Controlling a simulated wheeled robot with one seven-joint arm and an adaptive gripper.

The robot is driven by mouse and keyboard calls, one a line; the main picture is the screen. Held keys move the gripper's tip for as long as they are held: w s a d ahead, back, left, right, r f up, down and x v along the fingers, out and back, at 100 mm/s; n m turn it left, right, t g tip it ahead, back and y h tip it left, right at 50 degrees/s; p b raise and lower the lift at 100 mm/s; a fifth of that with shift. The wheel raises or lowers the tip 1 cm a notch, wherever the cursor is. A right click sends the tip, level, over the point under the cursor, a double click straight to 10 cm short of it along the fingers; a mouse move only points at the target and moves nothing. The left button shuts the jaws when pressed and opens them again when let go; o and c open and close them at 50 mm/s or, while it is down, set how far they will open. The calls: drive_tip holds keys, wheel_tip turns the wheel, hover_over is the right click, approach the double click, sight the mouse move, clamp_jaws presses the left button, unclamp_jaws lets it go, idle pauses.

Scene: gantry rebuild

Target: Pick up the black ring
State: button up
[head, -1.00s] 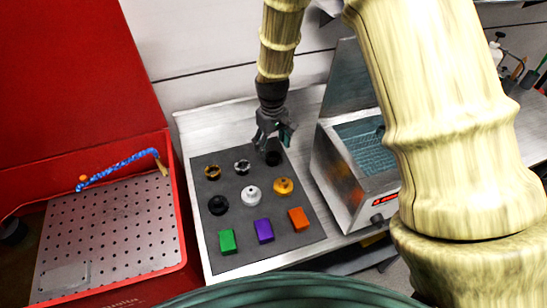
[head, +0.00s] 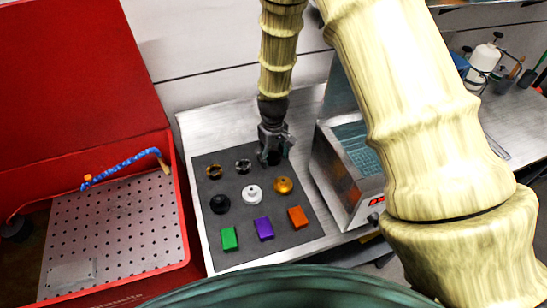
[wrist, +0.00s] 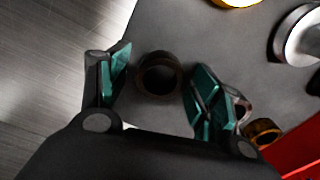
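The black ring (wrist: 158,75) stands at the far right corner of the dark grey mat (head: 273,252). In the wrist view it lies between the two teal-padded fingers of my gripper (wrist: 160,68), with a gap on both sides. My gripper is open, with its fingertips down near the mat beside the ring. In the head view my gripper (head: 273,160) covers most of the ring's place, so the ring is hardly visible there. A gold ring (head: 214,172) and a silver ring (head: 243,166) sit left of it in the same row.
A black round piece (head: 220,204), a white one (head: 252,195) and a golden one (head: 283,185) form the middle row. Green (head: 230,239), purple (head: 264,229) and orange (head: 298,217) blocks lie in front. A metal machine (head: 345,195) stands close right; a red cabinet (head: 185,215) is left.

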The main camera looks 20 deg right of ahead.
drive_tip(key=c, duration=0.9)
drive_tip(key=shift+r, duration=0.1)
